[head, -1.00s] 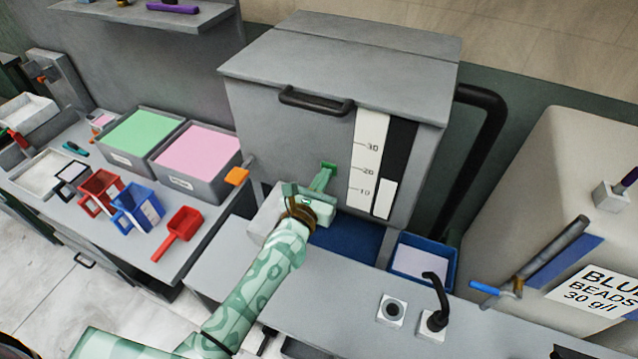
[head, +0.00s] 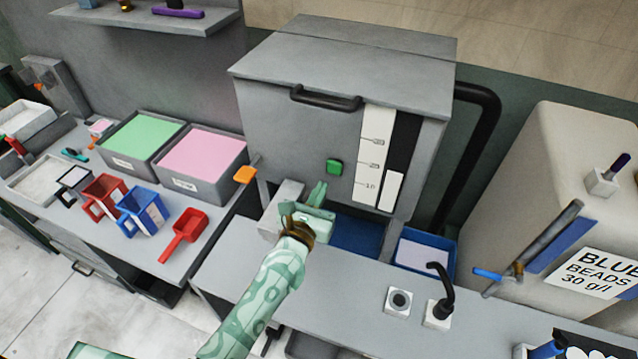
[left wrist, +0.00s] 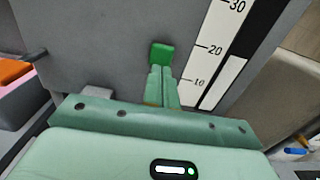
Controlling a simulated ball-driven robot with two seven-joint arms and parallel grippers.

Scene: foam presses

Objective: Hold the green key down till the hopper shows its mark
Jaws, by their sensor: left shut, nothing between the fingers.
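The green key (head: 334,167) is a small square button on the front of the grey hopper (head: 290,115). It also shows in the left wrist view (left wrist: 161,53). My left gripper (head: 319,190) is shut and empty, below the key and apart from it in the head view. In the left wrist view its closed fingertips (left wrist: 161,72) point at the key, just under it. The white scale (head: 372,158) reads 10, 20 and 30. The white level bar (head: 391,192) beside it tops out a little below 20. My right gripper is not in view.
A blue tray (head: 356,232) lies below the hopper and a blue bin (head: 424,252) to its right. An orange knob (head: 245,174) is left of the hopper. A black lever (head: 439,298) stands on the front bench. Scoops and bead bins crowd the left table.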

